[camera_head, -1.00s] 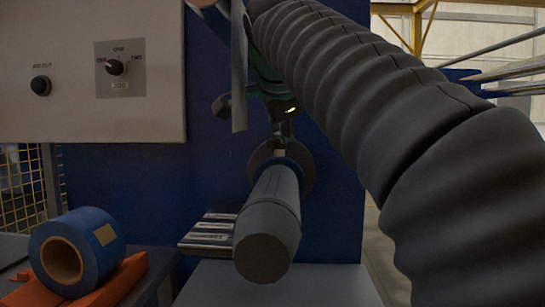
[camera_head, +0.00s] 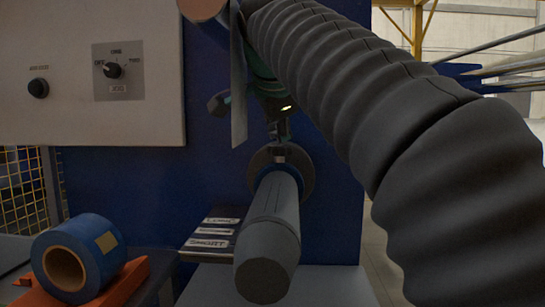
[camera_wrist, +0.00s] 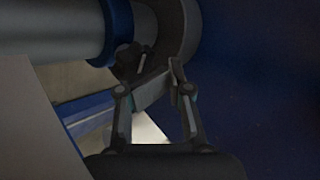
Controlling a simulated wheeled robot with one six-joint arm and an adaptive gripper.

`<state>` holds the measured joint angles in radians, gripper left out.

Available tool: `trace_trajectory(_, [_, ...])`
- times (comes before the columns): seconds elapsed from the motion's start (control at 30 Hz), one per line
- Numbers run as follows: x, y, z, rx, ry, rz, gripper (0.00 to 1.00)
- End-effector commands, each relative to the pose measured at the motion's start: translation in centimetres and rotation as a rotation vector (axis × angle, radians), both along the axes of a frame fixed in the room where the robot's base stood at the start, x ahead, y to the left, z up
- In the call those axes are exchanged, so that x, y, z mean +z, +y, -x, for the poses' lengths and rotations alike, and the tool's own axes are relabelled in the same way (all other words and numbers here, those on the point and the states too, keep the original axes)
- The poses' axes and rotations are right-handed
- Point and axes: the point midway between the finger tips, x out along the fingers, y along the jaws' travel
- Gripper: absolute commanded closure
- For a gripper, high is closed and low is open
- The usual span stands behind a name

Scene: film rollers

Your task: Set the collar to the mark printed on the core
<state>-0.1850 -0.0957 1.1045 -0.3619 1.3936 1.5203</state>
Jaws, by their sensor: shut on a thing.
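The collar (camera_head: 299,190) is a grey ring around the far end of the horizontal roller. My gripper (camera_head: 279,152) reaches it from above. In the wrist view, my gripper (camera_wrist: 154,70) is shut on the rim of the collar (camera_wrist: 181,28), one finger on each side. The core (camera_wrist: 119,30) shows as a blue end beside the collar, apart from it in this view, with a grey cylinder (camera_wrist: 55,28) next to it. In the head view, the grey roller (camera_head: 271,225) points towards me. I cannot see a printed mark on the core.
A blue roll (camera_head: 98,240) rests on an orange stand (camera_head: 130,276) at lower left. Labelled dark items (camera_head: 212,232) lie left of the roller. A control panel (camera_head: 60,100) is at upper left. A blue machine wall (camera_head: 335,215) stands behind the collar.

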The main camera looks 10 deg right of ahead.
Motion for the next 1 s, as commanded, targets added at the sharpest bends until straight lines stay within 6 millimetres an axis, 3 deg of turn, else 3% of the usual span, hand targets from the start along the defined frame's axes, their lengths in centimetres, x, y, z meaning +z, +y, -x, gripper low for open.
trace_trajectory(0.2, [2.3,0.1,1.0,-0.001,-0.008,0.002,1.00])
trace_trajectory(0.53, [4.4,0.6,2.2,-0.001,-0.010,0.001,1.00])
trace_trajectory(1.0, [4.9,0.7,2.6,-0.002,-0.010,0.002,1.00])
